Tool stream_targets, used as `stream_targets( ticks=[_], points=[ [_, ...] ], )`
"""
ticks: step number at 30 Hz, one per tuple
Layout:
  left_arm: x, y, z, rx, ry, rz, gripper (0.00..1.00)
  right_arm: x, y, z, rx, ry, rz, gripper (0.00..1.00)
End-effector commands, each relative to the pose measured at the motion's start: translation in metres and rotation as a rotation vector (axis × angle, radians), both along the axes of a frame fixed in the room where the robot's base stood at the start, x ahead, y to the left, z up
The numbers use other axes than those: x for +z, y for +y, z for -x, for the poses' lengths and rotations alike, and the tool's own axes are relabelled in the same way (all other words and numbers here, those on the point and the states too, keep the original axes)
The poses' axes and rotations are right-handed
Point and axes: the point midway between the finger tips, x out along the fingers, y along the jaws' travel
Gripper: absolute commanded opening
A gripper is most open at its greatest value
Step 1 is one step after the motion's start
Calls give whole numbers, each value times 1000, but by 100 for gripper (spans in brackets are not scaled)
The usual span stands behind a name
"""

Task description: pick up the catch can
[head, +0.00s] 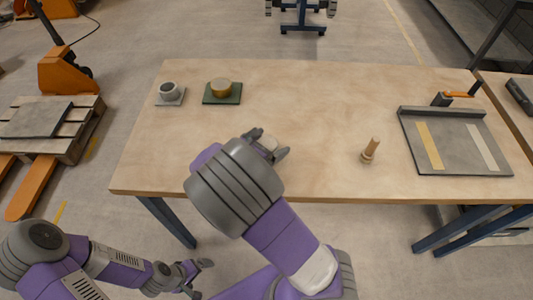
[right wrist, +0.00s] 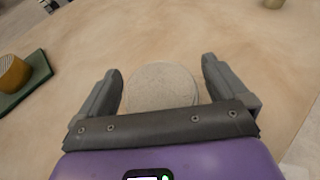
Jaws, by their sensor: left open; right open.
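A pale, round-topped object (right wrist: 162,86), seemingly the catch can, stands on the table near its front edge. In the head view it (head: 268,144) is mostly hidden by my right arm and hand. My right gripper (head: 270,143) is open, with one finger on each side of the object; in the right wrist view the fingers (right wrist: 160,82) show gaps to its sides. I cannot tell how far down the fingers reach. My left gripper (head: 200,277) is open and empty, off the table's front edge at the lower left.
On the wooden table (head: 310,100), a grey cup (head: 169,89) on a grey plate and a brass cylinder (head: 221,87) on a green plate stand back left. A wooden peg (head: 371,149) stands right of my right gripper. A grey tray (head: 455,157) with two strips lies far right.

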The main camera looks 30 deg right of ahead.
Motion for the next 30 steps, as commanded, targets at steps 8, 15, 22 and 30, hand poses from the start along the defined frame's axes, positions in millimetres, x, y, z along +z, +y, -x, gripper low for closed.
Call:
stream_targets(
  ticks=[8,15,22,30],
  points=[
    [-3,0,0,0,0,0,100,-2,-6,-3,3,-1,-1,100],
    [-3,0,0,0,0,0,100,-2,-6,-3,1,-1,-2,69],
    [-3,0,0,0,0,0,100,-2,-6,-3,1,-2,-1,38],
    [1,0,0,0,0,0,100,4,-6,-3,2,-2,-2,38]
  ],
)
